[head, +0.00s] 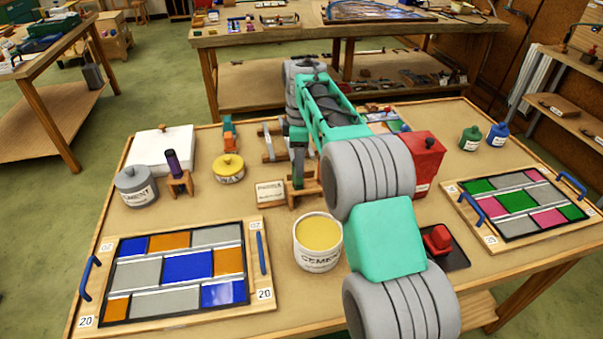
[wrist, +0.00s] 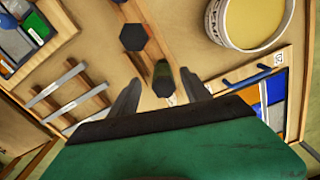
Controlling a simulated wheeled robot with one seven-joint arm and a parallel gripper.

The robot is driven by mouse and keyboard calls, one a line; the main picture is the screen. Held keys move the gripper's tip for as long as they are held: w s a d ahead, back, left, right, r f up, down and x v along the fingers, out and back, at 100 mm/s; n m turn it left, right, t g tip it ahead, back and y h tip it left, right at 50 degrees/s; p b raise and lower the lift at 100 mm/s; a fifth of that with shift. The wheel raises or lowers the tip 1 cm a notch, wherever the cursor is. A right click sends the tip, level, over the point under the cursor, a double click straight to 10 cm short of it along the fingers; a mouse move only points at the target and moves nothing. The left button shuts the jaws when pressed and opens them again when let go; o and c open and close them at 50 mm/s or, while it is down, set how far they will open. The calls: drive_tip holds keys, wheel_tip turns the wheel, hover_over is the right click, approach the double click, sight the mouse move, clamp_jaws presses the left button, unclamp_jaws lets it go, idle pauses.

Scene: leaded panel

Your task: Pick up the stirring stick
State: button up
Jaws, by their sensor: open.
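My gripper (wrist: 160,82) is open and points down above the bench, left of my forearm in the head view (head: 297,152). A dark upright hexagonal handle with a greenish side (wrist: 163,78) stands between its fingers, with a gap on each side. This may be the stirring stick; no label shows. A second, black hexagonal handle (wrist: 133,37) stands just beyond the fingers. Both are by a wooden stand (head: 305,190), partly hidden by my arm. A purple-handled tool (head: 173,163) stands in another small stand to the left.
An open cement tub (head: 318,256) stands close to the gripper, and metal strips lie on a rack (wrist: 72,88) on the other side. A small sign (head: 270,192), a red container (head: 423,165) and two leaded panels (head: 180,268) (head: 522,205) are nearby.

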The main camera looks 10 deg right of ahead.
sight(298, 182)
drive_tip(key=f, duration=0.3)
drive_tip(key=a+f+p, duration=0.1)
drive_tip(key=f, duration=0.1)
drive_tip(key=shift+s+f, duration=0.1)
drive_tip(key=shift+f, duration=0.25)
clamp_jaws()
